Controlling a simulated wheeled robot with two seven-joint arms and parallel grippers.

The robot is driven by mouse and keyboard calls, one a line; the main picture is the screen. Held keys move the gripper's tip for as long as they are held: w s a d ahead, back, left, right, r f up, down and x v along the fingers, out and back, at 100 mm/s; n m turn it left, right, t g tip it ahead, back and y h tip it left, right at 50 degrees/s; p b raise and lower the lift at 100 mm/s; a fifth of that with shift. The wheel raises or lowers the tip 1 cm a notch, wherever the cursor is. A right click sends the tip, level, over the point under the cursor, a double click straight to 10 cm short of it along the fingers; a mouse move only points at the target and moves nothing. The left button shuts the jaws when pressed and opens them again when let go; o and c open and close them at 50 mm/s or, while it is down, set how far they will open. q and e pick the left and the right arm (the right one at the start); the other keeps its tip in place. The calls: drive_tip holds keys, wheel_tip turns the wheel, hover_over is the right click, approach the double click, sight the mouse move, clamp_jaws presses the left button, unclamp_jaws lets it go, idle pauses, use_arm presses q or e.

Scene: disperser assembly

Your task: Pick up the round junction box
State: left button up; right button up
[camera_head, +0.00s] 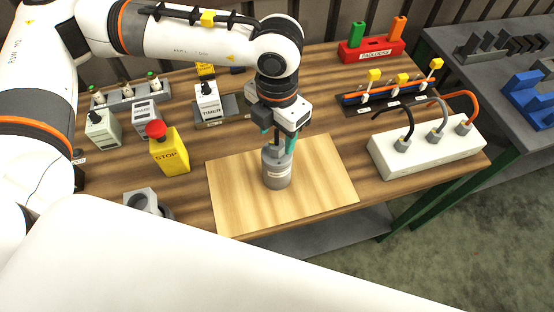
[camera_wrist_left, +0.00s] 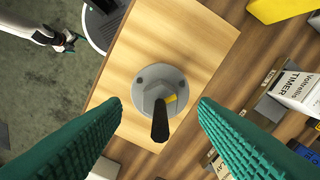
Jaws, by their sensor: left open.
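The round junction box (camera_head: 277,170) is a grey upright cylinder with a pale label, standing on a light wooden board (camera_head: 235,205). From above, in the left wrist view, its round grey top (camera_wrist_left: 148,88) carries a hexagonal hub and a black lever with a yellow mark. My left gripper (camera_head: 279,142) points down right above it, with its green fingers open. In the left wrist view the fingertips (camera_wrist_left: 160,106) are apart on either side of the hub and lever, with gaps. My right gripper (camera_wrist_left: 68,42) appears small at the upper left there.
A yellow stop button box (camera_head: 169,153) and a timer (camera_head: 208,103) stand left of the board. A white block with cables (camera_head: 425,150) is to the right. A red padlock holder (camera_head: 372,50) stands at the back. The board around the box is clear.

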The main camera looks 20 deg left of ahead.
use_arm(q)
drive_tip(key=shift+f, duration=1.1)
clamp_jaws()
drive_tip(key=shift+r, duration=0.1)
